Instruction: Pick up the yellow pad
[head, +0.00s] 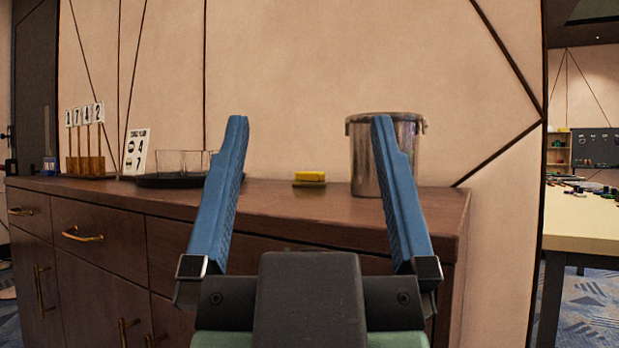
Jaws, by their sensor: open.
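The yellow pad (310,177) is a small flat block, yellow on top with a darker lower edge. It lies on the brown wooden cabinet top (290,208), close to the wall. My gripper (308,120) is open, with two blue fingers spread wide and nothing between them. In the picture the pad shows between the two fingers, farther away than the gripper, and nothing touches it.
A metal bucket (400,155) stands right of the pad, partly behind my right finger. A dark tray (165,181) with glasses (183,163), a sign card (135,152) and numbered holders (85,140) stand left. Another table (580,228) is at far right.

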